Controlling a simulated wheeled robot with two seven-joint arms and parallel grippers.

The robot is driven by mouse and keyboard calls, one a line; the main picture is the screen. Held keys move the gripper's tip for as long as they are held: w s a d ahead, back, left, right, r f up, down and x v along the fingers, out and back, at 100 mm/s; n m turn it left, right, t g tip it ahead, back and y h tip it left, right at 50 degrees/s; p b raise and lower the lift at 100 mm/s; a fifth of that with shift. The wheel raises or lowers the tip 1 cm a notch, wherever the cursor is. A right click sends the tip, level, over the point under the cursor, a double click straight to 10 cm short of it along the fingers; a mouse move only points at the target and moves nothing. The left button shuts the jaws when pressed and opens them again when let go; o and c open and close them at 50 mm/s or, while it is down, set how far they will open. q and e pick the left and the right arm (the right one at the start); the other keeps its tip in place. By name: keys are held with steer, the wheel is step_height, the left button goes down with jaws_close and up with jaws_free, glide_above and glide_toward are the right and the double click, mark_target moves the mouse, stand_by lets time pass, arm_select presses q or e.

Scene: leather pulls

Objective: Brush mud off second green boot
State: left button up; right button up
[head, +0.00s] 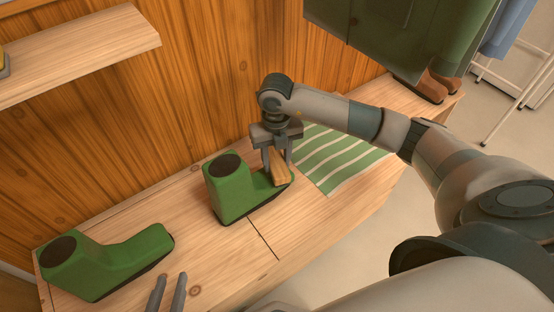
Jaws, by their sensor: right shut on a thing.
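Two green boots stand on the wooden bench. One boot (231,193) is near the middle, its toe pointing right. The other boot (105,264) is at the lower left. My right gripper (276,165) is over the toe of the middle boot, shut on a wooden brush (280,169). The brush is at the top of the toe and seems to touch it; its underside is hidden. No mud is clearly visible on either boot. My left gripper (169,288) is at the bottom edge, its two fingers apart with nothing between them, right of the left boot's toe.
A green and white striped cloth (342,158) lies on the bench (222,254) right of the middle boot. A wooden shelf (80,54) is on the wall. A green garment (350,33) hangs at the top, with brown shoes (428,88) below.

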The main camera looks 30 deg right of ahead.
arm_select(q)
steer(key=shift+r, duration=0.25)
arm_select(e)
steer(key=shift+s+a, duration=0.2)
steer(key=shift+a, duration=1)
steer(key=shift+s+a+f, duration=0.1)
steer(key=shift+a+f, duration=0.05)
steer(key=shift+a, duration=0.2)
arm_select(q)
steer(key=shift+a, duration=0.1)
arm_select(e)
steer(key=shift+d, duration=0.75)
arm_select(q)
steer(key=shift+f, duration=0.1)
arm_select(e)
steer(key=shift+w+d, duration=0.15)
steer(key=shift+d, duration=0.35)
steer(key=shift+w+d, duration=0.15)
steer(key=shift+d, duration=0.35)
steer(key=shift+a, duration=0.1)
arm_select(q)
steer(key=shift+r+p, duration=0.4)
steer(key=shift+p, duration=0.15)
arm_select(e)
steer(key=shift+s+a, duration=0.15)
steer(key=shift+a, duration=0.65)
steer(key=shift+s+a, duration=0.1)
steer(key=shift+a, duration=0.7)
